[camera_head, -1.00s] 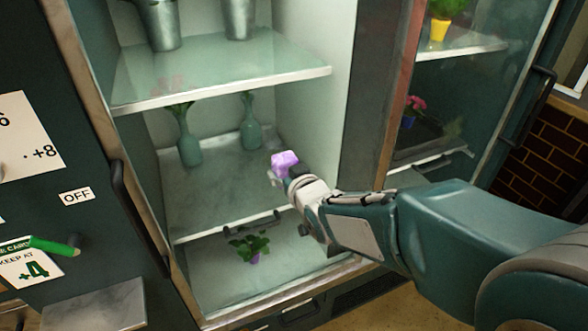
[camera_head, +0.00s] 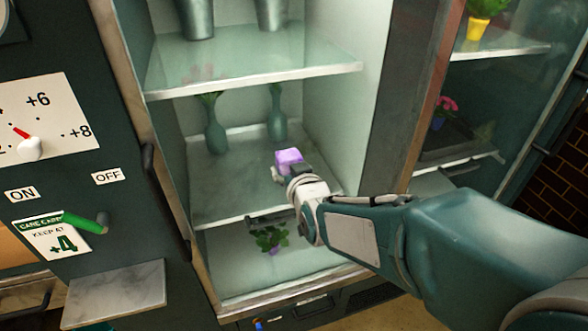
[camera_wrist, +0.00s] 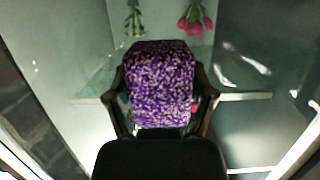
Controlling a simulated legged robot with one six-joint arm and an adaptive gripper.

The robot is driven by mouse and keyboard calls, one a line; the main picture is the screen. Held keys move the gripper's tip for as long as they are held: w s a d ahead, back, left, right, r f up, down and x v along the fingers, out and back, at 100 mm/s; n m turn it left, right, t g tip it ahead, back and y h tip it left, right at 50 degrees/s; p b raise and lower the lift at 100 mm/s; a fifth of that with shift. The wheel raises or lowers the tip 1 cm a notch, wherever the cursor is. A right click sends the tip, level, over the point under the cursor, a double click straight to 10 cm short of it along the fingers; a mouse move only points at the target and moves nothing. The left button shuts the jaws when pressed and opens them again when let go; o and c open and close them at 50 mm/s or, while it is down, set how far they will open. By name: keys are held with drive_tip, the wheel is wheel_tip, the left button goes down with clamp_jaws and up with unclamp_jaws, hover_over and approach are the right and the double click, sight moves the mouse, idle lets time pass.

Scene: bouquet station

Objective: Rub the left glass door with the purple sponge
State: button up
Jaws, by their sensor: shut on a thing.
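The purple sponge (camera_head: 288,160) is at the end of my arm in the head view. In the wrist view the speckled purple sponge (camera_wrist: 160,82) fills the space between the two dark fingers of my gripper (camera_wrist: 160,98), which is shut on it. The left glass door (camera_head: 262,110) is the pane of the left cabinet, with a dark handle (camera_head: 163,196) at its left edge. My gripper (camera_head: 284,170) is in front of this pane, around the height of the middle shelf. I cannot tell whether the sponge touches the glass.
Behind the glass, shelves hold metal buckets (camera_head: 195,18), green vases (camera_head: 215,135) and a leafy plant (camera_head: 270,238). The right cabinet (camera_head: 470,110) holds potted flowers. A control panel with a dial (camera_head: 40,120) and a green lever (camera_head: 85,222) is at the left, above a small marble ledge (camera_head: 115,295).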

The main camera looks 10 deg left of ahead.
sight(335, 153)
drive_tip(key=shift+r, duration=0.3)
drive_tip(key=shift+w+d+f, duration=0.1)
drive_tip(key=shift+w+d, duration=0.9)
drive_tip(key=shift+d, duration=0.65)
drive_tip(key=shift+w+d+r, duration=0.1)
drive_tip(key=shift+w+d, duration=0.9)
drive_tip(key=shift+d, duration=0.65)
drive_tip(key=shift+w+d+f, duration=0.1)
drive_tip(key=shift+w+d, duration=0.9)
drive_tip(key=shift+d, duration=0.65)
drive_tip(key=shift+a, duration=0.1)
drive_tip(key=shift+s+a, duration=1)
drive_tip(key=shift+a, duration=0.65)
drive_tip(key=shift+s+a, duration=1)
drive_tip(key=shift+a, duration=0.6)
drive_tip(key=shift+s+a, duration=1)
drive_tip(key=shift+a, duration=0.65)
drive_tip(key=shift+s, duration=0.1)
drive_tip(key=shift+s+d, duration=0.55)
drive_tip(key=shift+s, duration=0.25)
drive_tip(key=shift+s+d, duration=0.5)
drive_tip(key=shift+s, duration=0.35)
drive_tip(key=shift+s+d, duration=0.55)
drive_tip(key=shift+s, duration=0.25)
